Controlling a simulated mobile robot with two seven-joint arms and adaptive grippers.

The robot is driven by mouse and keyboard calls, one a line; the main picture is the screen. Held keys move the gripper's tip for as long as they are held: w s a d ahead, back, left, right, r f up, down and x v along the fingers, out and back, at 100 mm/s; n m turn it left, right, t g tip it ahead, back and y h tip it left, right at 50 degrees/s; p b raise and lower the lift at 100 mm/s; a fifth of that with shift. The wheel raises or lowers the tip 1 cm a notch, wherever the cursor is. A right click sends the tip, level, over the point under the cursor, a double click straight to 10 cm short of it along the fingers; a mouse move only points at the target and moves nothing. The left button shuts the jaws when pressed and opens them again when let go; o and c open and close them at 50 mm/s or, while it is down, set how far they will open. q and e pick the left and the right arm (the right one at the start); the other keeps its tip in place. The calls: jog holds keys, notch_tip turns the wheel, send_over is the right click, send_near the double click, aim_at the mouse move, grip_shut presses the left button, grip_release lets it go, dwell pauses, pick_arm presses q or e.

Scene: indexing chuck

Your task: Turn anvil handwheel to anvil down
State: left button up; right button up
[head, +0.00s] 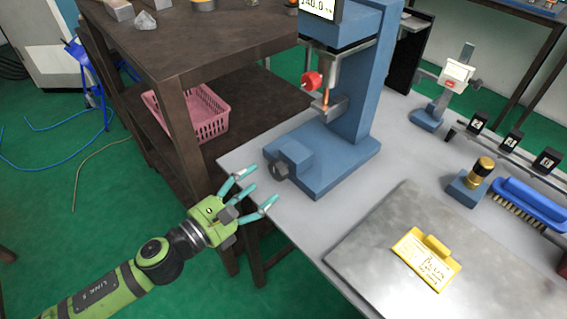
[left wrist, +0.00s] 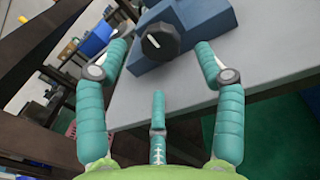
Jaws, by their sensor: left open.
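The anvil handwheel (head: 278,169) is a dark knob on the front of the blue tester's base (head: 328,166). In the left wrist view the handwheel (left wrist: 160,45) shows a white line, tilted down to the right. The anvil (head: 327,106) is a grey block under the tester's head, with a small copper-coloured piece at it. My left gripper (head: 252,191), green with teal fingers, is open and empty. It is just short of the handwheel, at the table's edge, not touching it. In the left wrist view the handwheel lies ahead, between the spread fingers. My right gripper is not in view.
A steel plate with a yellow sign (head: 427,259) lies at the table's right front. A brass-topped blue block (head: 477,178) and blue brush (head: 530,203) stand beyond it. A dark shelf with a pink basket (head: 188,112) stands left of the table (head: 306,222).

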aim_at(275, 172)
pick_arm(q)
jog(key=shift+w+d+r+p, duration=0.3)
jog(key=shift+w+d+p, duration=0.2)
jog(key=shift+w+d, duration=0.25)
jog(key=shift+p+x, duration=0.3)
jog(key=shift+x, duration=0.9)
jog(key=shift+w+d+f, duration=0.15)
jog(key=shift+w+f, duration=0.05)
jog(key=shift+w, duration=0.15)
jog(key=shift+w+d, duration=0.1)
jog(key=shift+d, duration=0.05)
jog(key=c, duration=1.1)
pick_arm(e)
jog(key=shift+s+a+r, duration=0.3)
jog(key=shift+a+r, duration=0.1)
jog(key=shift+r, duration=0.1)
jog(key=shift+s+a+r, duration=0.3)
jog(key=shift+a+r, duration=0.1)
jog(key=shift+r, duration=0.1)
